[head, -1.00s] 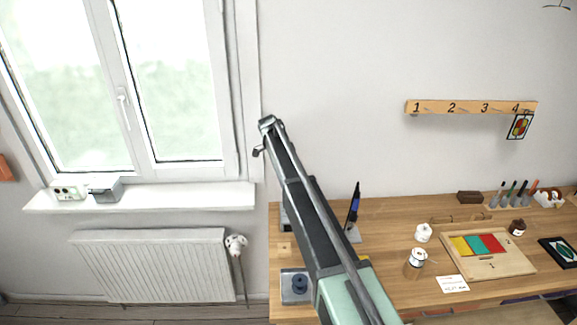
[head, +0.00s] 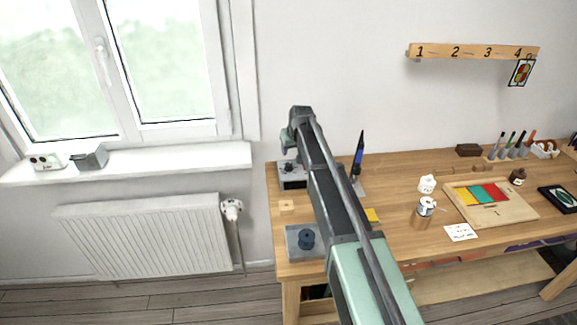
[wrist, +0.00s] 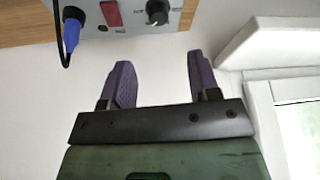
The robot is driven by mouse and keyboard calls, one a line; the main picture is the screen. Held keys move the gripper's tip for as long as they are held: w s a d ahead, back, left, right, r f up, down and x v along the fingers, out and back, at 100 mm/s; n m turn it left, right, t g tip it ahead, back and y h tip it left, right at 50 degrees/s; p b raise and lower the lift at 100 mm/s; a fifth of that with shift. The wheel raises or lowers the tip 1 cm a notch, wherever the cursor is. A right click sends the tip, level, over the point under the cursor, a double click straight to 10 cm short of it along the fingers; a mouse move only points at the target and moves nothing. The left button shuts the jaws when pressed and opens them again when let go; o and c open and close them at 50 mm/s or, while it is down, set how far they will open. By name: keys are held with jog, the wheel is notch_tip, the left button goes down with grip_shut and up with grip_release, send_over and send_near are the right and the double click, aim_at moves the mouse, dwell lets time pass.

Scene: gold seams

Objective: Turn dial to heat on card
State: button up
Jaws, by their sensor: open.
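A grey control box (head: 292,183) sits at the back left of the workbench, partly behind my arm. In the wrist view its panel (wrist: 120,22) shows a black dial (wrist: 157,11) with a pale pointer mark and a red switch (wrist: 111,14). I cannot read the dial's setting. My gripper (wrist: 160,82) is open and empty, its purple fingers apart from the dial. In the head view my gripper (head: 289,138) is above the box. A white card (head: 460,232) lies at the bench front; its writing is too small to read.
A blue plug (wrist: 71,33) with a black cable is beside the switch. A blue-handled iron (head: 357,160) stands right of my arm. The window sill (head: 130,162) is at left.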

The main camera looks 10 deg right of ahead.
aim_at(289, 164)
jog(key=b+x, duration=1)
jog(key=x, duration=0.1)
jog(key=shift+s+f, duration=0.1)
jog(key=c, duration=0.9)
